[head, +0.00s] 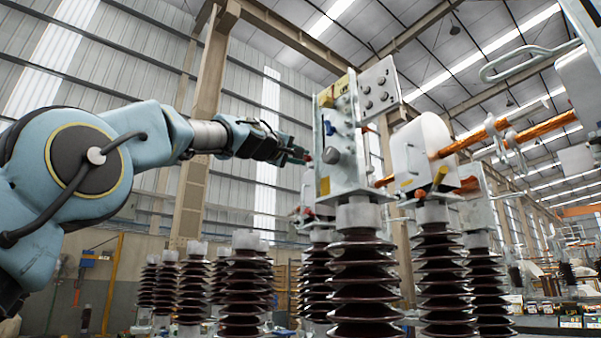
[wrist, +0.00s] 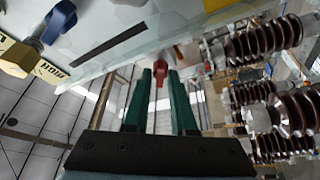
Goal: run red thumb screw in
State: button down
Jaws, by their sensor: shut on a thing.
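The red thumb screw (wrist: 161,78) shows in the wrist view between the fingertips of my gripper (wrist: 162,80), at the edge of the pale panel (wrist: 125,50). The two dark green fingers are shut on its head. Its shank and hole are hidden. In the head view my gripper (head: 303,156) reaches from the left to the left side of the isolator's upright panel box (head: 345,175). Only a small red spot of the screw (head: 309,158) shows there, so its depth cannot be told.
A blue knob (wrist: 60,20) and a yellow lettered block (wrist: 18,55) stand on the panel. A grey round knob (head: 331,155) sits close to my fingertips in the head view. Ribbed brown insulators (head: 362,270) stand below. Open air lies left of the panel, under my arm.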

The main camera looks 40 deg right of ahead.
jog(key=m+g+h+b, duration=0.1)
jog(key=m, duration=0.3)
jog(key=m+g+h+b, duration=0.1)
jog(key=m+g, duration=0.1)
jog(key=m, duration=0.2)
jog(key=m+g+b, duration=0.1)
jog(key=m+g, duration=0.1)
jog(key=m, duration=0.2)
jog(key=shift+w+f+m+h+b, duration=0.25)
jog(key=shift+m+h+b, duration=0.05)
jog(key=shift+h, duration=0.1)
jog(key=shift+m+g, duration=0.3)
jog(key=c, duration=1)
grip_release()
jog(key=shift+d, duration=0.1)
jog(key=shift+b+v, duration=4.95)
jog(key=shift+v, duration=0.5)
